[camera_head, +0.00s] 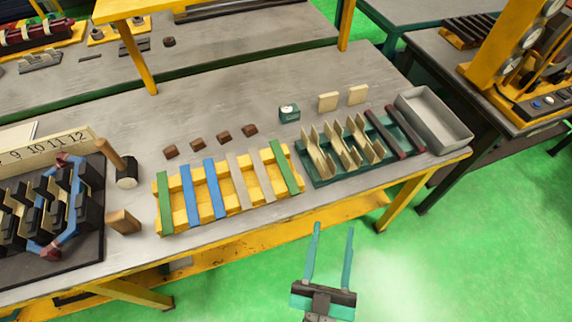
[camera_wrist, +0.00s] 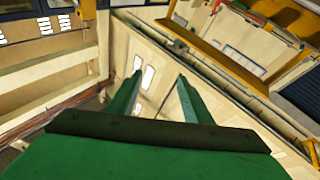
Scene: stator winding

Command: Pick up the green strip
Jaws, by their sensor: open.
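Two green strips lie across a yellow slotted rack (camera_head: 248,206) on the workbench in the head view. One green strip (camera_head: 165,204) is at the rack's left end and the other green strip (camera_head: 285,166) is near its right end. Two blue strips (camera_head: 203,192) and two greyish strips (camera_head: 252,177) lie between them. My gripper (camera_head: 334,228) is open and empty, in front of the bench edge and to the right of the rack, apart from all strips. The wrist view shows the two open fingers (camera_wrist: 160,78) and no strip.
A green tray (camera_head: 318,176) with cream pieces and dark red bars stands right of the rack, beside a grey bin (camera_head: 435,121). Brown blocks (camera_head: 222,137) lie behind the rack. A wooden-handled mallet (camera_head: 125,170) and a stator fixture (camera_head: 45,215) are at left. A yellow post (camera_head: 138,60) rises behind.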

